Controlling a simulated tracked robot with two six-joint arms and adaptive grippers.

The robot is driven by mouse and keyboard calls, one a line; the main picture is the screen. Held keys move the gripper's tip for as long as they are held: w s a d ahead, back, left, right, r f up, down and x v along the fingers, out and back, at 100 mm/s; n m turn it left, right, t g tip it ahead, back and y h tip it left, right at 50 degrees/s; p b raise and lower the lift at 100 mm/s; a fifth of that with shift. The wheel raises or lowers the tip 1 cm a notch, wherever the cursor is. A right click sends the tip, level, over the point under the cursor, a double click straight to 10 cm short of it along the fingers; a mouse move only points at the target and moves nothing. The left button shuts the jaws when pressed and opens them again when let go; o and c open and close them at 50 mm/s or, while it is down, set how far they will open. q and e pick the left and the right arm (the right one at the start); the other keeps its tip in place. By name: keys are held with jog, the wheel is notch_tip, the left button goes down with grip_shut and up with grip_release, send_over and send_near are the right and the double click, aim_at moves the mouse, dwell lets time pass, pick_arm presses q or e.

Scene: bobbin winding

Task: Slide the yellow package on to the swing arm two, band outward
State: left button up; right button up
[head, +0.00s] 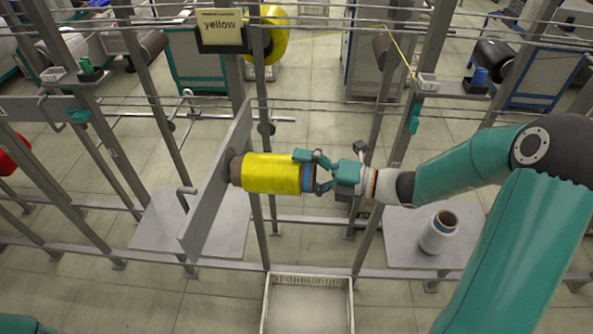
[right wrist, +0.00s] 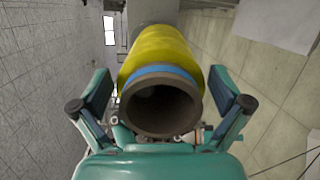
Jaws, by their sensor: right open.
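The yellow package (head: 272,173) lies level against the grey plate of a swing arm (head: 203,205), its brown tube end (head: 236,170) towards the plate. Its blue band (head: 307,178) is at the end away from the plate. In the right wrist view the yellow package (right wrist: 160,45) shows its blue band and open brown tube mouth facing me. My right gripper (right wrist: 161,95) is open, with its fingers on either side of the tube end and gaps beside it. How far the package sits on a peg is hidden. My left gripper is not in view.
A sign reading "yellow" (head: 221,25) hangs at the back on the rack. A white package (head: 438,233) stands on a grey plate at the right. An empty light tray (head: 307,305) is at the bottom middle. Rack posts and rails surround the swing arm.

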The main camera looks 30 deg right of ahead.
jog(key=f+v, duration=0.1)
jog(key=v, duration=1.1)
jog(key=s+a+f+n+g+h, duration=0.2)
jog(key=s+a+f+n+g, duration=0.25)
jog(key=f+n, duration=0.5)
jog(key=s+a+f+n+g+h, duration=0.3)
jog(key=a+f+n+g, duration=0.2)
jog(key=f+n, duration=0.45)
jog(key=s+a+f+n+g+h, duration=0.2)
jog(key=s+a+f+n+g, duration=0.25)
jog(key=f+n, duration=0.45)
jog(key=w+a+f+n+t, duration=0.1)
jog(key=a+f+n, duration=0.1)
jog(key=n, duration=0.4)
jog(key=w+a+f+n+t+h, duration=0.1)
jog(key=a+f+n, duration=0.2)
jog(key=n, duration=0.4)
jog(key=shift+a+f+t, duration=0.3)
jog(key=shift+a, duration=0.2)
